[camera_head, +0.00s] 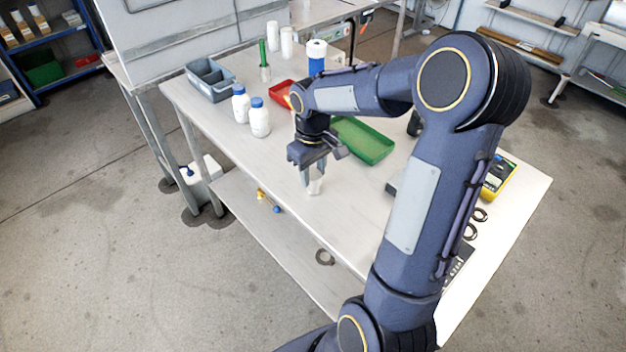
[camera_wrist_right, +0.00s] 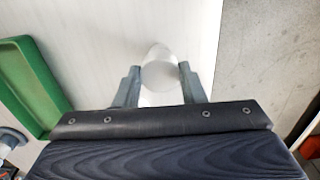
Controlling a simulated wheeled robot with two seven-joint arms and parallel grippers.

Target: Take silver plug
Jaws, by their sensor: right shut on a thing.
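My right gripper (camera_head: 312,176) points down above the front edge of the white table. It is shut on a pale silver plug (camera_head: 316,187), whose lower end shows below the fingers. In the right wrist view my right gripper (camera_wrist_right: 160,82) has a finger on each side of the silver plug (camera_wrist_right: 159,72), which looks smooth and rounded. I cannot tell whether the plug touches the table. My left gripper is not in view.
A green tray (camera_head: 366,142) lies behind and right of the gripper, with a red tray (camera_head: 281,92) farther back. White bottles with blue caps (camera_head: 259,118) and a grey bin (camera_head: 211,82) stand at the left. A yellow meter (camera_head: 499,178) lies at the right.

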